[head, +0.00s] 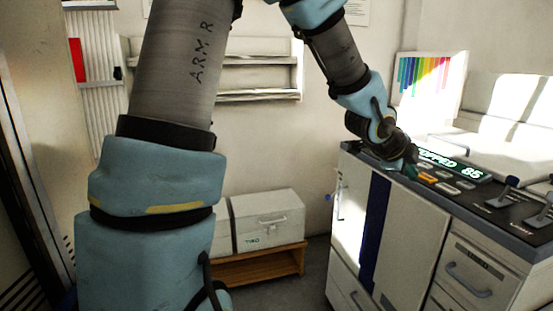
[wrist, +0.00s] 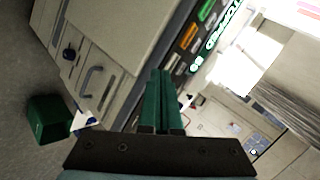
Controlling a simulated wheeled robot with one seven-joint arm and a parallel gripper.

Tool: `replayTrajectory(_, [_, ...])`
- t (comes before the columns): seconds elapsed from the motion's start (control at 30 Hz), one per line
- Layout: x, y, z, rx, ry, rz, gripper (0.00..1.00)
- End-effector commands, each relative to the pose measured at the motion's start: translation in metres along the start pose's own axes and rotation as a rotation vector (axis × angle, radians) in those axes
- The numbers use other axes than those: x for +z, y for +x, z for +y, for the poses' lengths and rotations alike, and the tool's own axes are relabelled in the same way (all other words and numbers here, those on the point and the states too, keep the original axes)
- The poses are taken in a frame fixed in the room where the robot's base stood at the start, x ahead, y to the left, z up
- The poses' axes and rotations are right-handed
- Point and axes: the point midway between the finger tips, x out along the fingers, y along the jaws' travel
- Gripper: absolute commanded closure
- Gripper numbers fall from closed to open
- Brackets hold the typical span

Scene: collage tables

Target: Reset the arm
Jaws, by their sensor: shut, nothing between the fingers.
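My gripper (head: 411,170) is at the machine's control panel (head: 478,190) in the head view, close to its buttons. In the wrist view my gripper's green fingers (wrist: 161,76) lie together, shut and empty, pointing towards the panel edge. I cannot tell whether the fingertips touch the panel. My arm (head: 185,75) reaches up on the left, bends over the top and comes down on the right. The lit display (head: 450,166) appears to read "STOPPED 85", partly hidden by my gripper.
The grey and white machine (head: 405,235) fills the right side. A white case (head: 267,220) sits on a low wooden stand (head: 275,264). Wall shelves (head: 258,80) are behind my arm. A green bin (wrist: 48,118) stands on the floor. Air left of the machine looks open.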

Motion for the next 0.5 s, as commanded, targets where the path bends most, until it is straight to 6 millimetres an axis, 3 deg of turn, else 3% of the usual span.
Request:
replayTrajectory(0.03, [0.034, -0.012, 0.012, 0.033, -0.121, -0.077, 1.0])
replayTrajectory(0.1, [0.078, -0.03, 0.034, 0.074, -0.313, -0.185, 1.0])
replayTrajectory(0.3, [0.179, -0.103, 0.111, 0.13, -0.921, -0.503, 1.0])
replayTrajectory(0.4, [0.21, -0.147, 0.155, 0.124, -1.254, -0.661, 1.0])
replayTrajectory(0.5, [0.224, -0.188, 0.196, 0.1, -1.565, -0.799, 1.0])
